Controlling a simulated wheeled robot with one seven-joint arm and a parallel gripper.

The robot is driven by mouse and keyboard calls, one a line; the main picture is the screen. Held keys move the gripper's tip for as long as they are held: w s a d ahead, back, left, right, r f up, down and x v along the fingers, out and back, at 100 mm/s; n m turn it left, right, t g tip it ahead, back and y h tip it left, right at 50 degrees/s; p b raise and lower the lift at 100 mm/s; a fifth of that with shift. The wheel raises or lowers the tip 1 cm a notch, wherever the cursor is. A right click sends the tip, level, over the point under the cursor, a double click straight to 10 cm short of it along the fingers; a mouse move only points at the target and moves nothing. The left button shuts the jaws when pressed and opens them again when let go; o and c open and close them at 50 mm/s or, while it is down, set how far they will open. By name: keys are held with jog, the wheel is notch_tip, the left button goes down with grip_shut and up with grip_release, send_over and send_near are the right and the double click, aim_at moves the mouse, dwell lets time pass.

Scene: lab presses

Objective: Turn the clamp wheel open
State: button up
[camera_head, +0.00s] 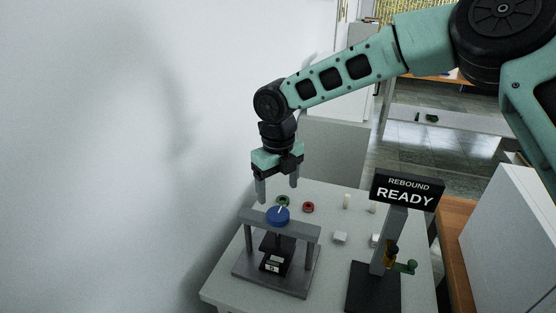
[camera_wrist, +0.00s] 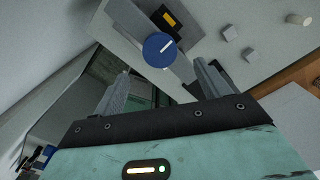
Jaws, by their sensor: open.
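The clamp wheel (camera_head: 278,215) is a blue disc with a white line on top. It sits on the crossbar of a grey press (camera_head: 296,228) on the table. In the wrist view the blue wheel (camera_wrist: 159,50) lies beyond the fingertips, roughly between them in the picture. My gripper (camera_head: 278,193) is open and empty, with its fingers pointing down above the wheel. In the wrist view both fingers of my gripper (camera_wrist: 165,72) are spread wide. Under the crossbar is a black block (camera_head: 275,259) with a small label.
A black stand with a sign reading "REBOUND READY" (camera_head: 407,190) rises right of the press. Small white blocks (camera_head: 340,238) stand on the table (camera_head: 228,284). A white wall is at left.

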notch_tip(320, 180, up, 10)
jog(key=b, duration=0.1)
jog(key=shift+f+b, duration=0.15)
jog(key=shift+b, duration=0.25)
